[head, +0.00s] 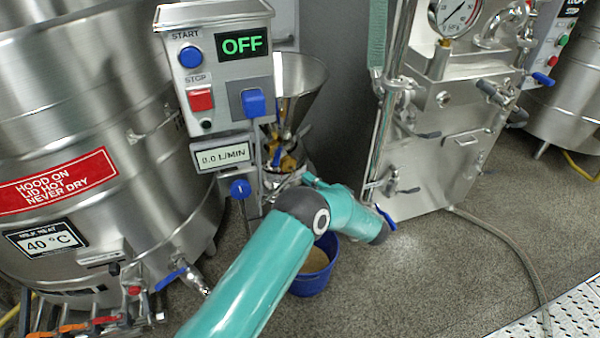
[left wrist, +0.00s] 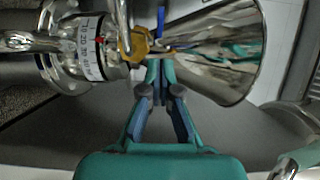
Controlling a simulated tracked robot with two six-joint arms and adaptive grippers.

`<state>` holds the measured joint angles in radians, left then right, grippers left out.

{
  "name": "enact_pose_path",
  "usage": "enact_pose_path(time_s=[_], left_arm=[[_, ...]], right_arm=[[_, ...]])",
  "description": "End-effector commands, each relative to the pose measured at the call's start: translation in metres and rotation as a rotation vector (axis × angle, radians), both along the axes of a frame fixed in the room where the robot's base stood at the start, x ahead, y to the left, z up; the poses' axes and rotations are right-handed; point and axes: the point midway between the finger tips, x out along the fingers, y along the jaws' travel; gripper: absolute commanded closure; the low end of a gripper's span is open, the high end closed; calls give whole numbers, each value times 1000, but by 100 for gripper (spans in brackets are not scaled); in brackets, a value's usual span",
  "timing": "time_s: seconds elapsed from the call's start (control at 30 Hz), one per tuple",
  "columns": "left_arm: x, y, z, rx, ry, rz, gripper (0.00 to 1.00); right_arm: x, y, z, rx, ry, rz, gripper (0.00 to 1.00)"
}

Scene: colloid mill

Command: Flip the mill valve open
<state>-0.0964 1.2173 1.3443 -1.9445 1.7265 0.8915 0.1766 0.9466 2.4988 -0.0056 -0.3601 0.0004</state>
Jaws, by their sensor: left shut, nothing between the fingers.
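The mill's valve has a brass-yellow body (head: 289,162) below the steel hopper (head: 300,88), with a thin blue lever (head: 277,156). In the left wrist view the brass body (left wrist: 134,43) sits between the hopper and the mill's scale ring, and the blue lever (left wrist: 161,22) shows just beyond my fingertips. My left gripper (left wrist: 160,68) is shut and empty, its tips close beside the brass body. I cannot tell whether they touch the lever. In the head view my own arm mostly hides this gripper. My right gripper is not in view.
The control box (head: 221,70) reads OFF and stands left of the hopper. A blue bucket (head: 314,275) sits on the floor below, partly behind my arm. A large steel tank (head: 80,130) is at the left, a steel cabinet (head: 440,150) at the right.

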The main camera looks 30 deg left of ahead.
Motion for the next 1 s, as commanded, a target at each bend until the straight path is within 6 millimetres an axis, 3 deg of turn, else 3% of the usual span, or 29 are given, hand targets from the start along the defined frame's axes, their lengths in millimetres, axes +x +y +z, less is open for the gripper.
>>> enact_pose_path(time_s=[0.5,0.7,1.0], left_arm=[[23,77,-1,-1,0,5,100],[27,88,-1,-1,1,3,100],[27,89,0,0,2,3,100]], right_arm=[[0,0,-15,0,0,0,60],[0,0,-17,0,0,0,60],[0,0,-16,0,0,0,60]])
